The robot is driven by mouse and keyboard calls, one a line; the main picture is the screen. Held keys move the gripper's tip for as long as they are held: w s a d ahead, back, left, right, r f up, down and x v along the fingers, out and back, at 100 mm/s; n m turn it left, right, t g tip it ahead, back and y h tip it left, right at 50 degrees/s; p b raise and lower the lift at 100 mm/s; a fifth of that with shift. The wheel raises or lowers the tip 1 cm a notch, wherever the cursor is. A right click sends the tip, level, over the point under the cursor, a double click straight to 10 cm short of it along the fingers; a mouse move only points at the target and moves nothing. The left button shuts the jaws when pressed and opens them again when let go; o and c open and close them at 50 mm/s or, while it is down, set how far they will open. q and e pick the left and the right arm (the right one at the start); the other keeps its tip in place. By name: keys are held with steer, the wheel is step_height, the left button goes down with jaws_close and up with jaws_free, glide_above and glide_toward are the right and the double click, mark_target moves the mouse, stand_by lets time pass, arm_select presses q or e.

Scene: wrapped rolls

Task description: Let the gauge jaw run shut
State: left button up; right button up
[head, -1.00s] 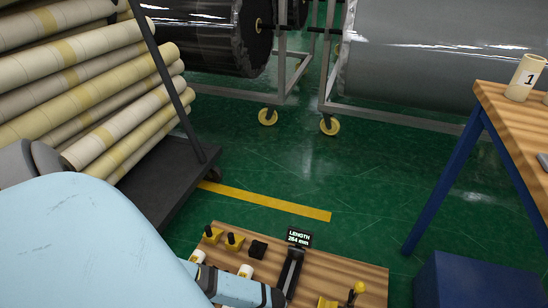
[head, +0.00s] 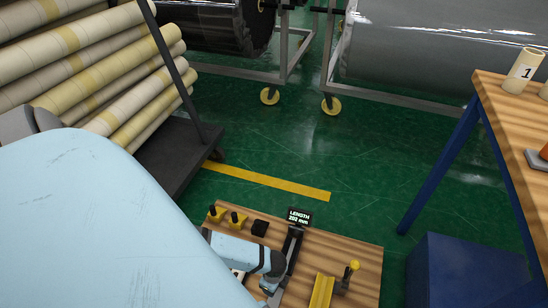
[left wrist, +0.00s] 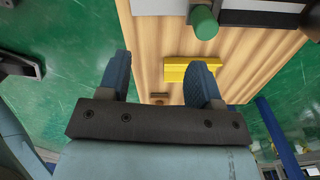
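The length gauge (head: 291,252) is a dark rail on the wooden bench top (head: 335,248). Its display (head: 299,217) seems to read 202 mm in small digits. My left arm covers part of the gauge, and I cannot make out the jaw clearly in the head view. My left gripper (head: 268,286) is low beside the gauge, partly hidden by my arm. In the left wrist view its two fingers (left wrist: 161,82) are apart with nothing held between them. A green-ended peg (left wrist: 205,22) stands beyond the fingertips, by a grey bar (left wrist: 262,18). My right gripper is out of view.
A yellow block (head: 321,291) and a yellow-knobbed lever (head: 353,267) stand right of the gauge. Small yellow and black fixtures (head: 237,220) stand left of it. A blue box (head: 465,270) is at right, a roll rack (head: 170,155) at left.

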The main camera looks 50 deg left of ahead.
arm_select(q)
step_height(320, 180, up, 3)
steer(key=shift+r+p, duration=0.1)
steer(key=shift+p, duration=0.3)
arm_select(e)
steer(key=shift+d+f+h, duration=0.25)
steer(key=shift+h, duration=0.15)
